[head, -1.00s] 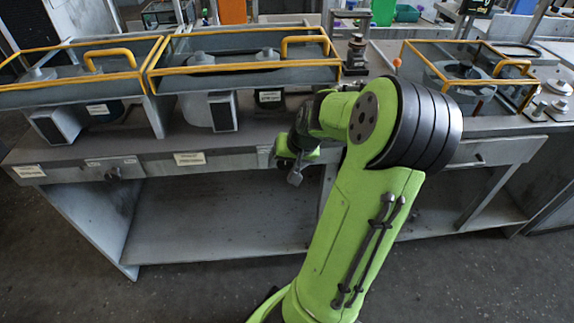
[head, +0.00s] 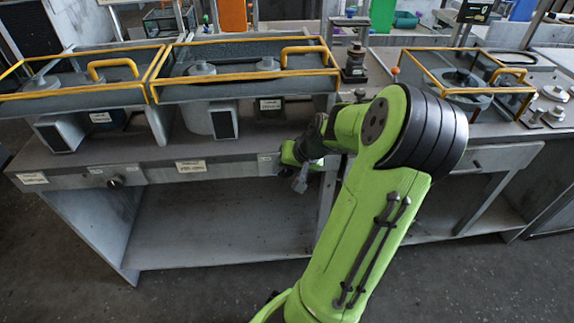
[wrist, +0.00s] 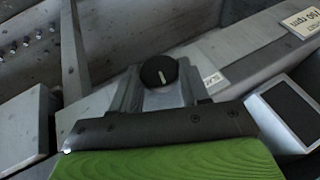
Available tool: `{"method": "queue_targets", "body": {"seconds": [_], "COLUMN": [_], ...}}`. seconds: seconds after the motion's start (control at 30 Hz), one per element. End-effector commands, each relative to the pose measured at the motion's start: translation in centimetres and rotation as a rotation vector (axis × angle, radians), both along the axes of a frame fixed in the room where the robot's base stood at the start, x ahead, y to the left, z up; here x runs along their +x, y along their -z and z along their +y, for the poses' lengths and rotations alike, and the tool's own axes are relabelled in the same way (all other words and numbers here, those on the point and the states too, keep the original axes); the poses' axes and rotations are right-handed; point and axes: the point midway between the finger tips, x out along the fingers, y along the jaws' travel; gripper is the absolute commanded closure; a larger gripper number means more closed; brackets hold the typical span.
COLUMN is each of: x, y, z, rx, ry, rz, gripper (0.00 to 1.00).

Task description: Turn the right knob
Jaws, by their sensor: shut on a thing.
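The right knob (wrist: 159,71) is a round black knob with a pale pointer line, seen in the wrist view on the grey bench front. The line is close to upright in that picture, leaning slightly. My gripper (wrist: 158,80) has one grey finger on each side of the knob and is shut on it. In the head view my gripper (head: 292,160) is at the bench's front panel, and my wrist hides the right knob there. The left knob (head: 116,181) shows as a small dark knob further left on the same panel.
Two yellow-railed blower housings (head: 247,69) stand on the grey bench (head: 240,159) at the left, and another yellow-railed unit (head: 470,85) at the right. White labels (head: 190,166) mark the front panel. The space under the bench is open.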

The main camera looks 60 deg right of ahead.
Motion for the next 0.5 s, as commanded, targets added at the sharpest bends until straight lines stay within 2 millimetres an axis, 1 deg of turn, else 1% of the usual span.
{"method": "queue_targets", "body": {"seconds": [0.13,0.5], "x": [-0.23,-0.57], "y": [-0.23,0.3], "z": [-0.11,-0.42], "rx": [0.081,0.311], "ry": [0.003,0.003], "rz": [-0.084,-0.347], "gripper": [0.85,0.85]}}
